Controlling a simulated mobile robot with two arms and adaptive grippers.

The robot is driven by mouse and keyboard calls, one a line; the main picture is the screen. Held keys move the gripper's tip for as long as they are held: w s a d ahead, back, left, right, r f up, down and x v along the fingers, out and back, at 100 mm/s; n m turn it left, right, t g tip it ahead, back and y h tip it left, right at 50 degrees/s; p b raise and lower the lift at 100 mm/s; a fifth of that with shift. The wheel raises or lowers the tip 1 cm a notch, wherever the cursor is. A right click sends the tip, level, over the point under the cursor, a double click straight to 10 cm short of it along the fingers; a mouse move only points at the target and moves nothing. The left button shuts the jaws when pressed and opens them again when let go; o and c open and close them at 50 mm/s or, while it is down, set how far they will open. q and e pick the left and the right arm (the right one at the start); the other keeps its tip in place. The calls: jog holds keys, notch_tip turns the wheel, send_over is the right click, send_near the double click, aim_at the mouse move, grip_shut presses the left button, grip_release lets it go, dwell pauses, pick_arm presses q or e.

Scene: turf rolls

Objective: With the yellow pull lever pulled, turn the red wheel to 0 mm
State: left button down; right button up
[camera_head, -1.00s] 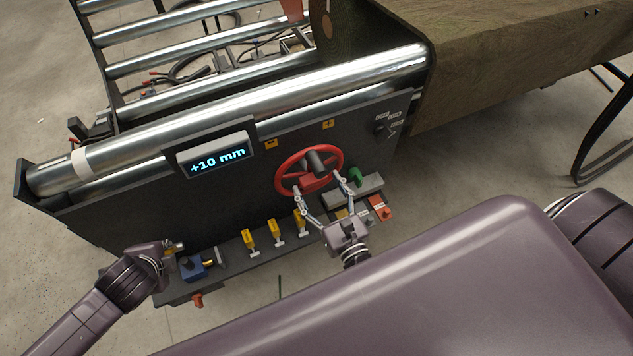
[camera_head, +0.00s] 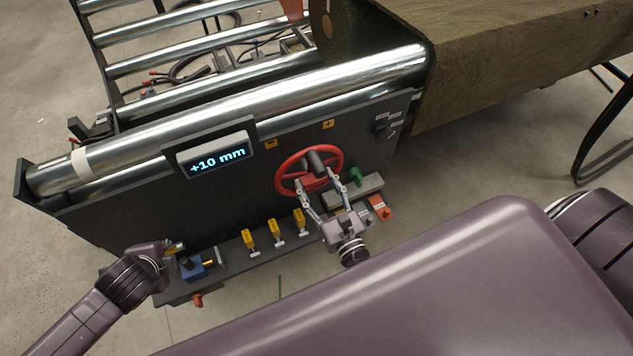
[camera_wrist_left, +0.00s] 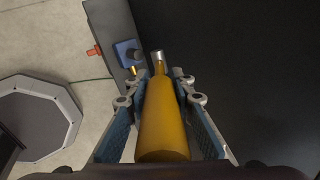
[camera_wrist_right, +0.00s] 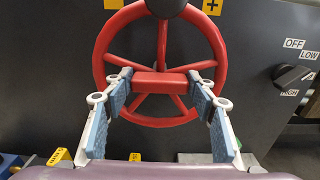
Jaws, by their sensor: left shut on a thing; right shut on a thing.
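The red wheel (camera_head: 283,170) is on the dark side panel, below and right of the display (camera_head: 217,158), which reads +10 mm. My right gripper (camera_head: 318,181) is shut on the wheel's red crosspiece, which shows between its fingers in the right wrist view (camera_wrist_right: 160,84). My left gripper (camera_head: 174,247) is at the lower left of the panel. In the left wrist view, the yellow pull lever (camera_wrist_left: 165,125) lies lengthwise between its fingers, and the gripper is shut on it. In the head view the lever is mostly hidden by the gripper.
A black selector knob (camera_wrist_right: 290,76) is right of the wheel. Metal rollers (camera_head: 250,105) run above.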

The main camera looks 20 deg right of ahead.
jog(key=shift+n, duration=0.3)
jog(key=n, duration=0.4)
jog(key=shift+n, duration=0.3)
jog(key=n, duration=0.4)
jog(key=shift+f+n, duration=0.15)
jog(key=shift+n, duration=0.15)
jog(key=n, duration=0.5)
jog(key=shift+a+f, duration=0.1)
jog(key=shift+f+n, duration=0.15)
jog(key=shift+n, duration=2.25)
jog(key=shift+a, duration=0.1)
jog(key=o, duration=1.7)
jog(key=shift+w, duration=0.1)
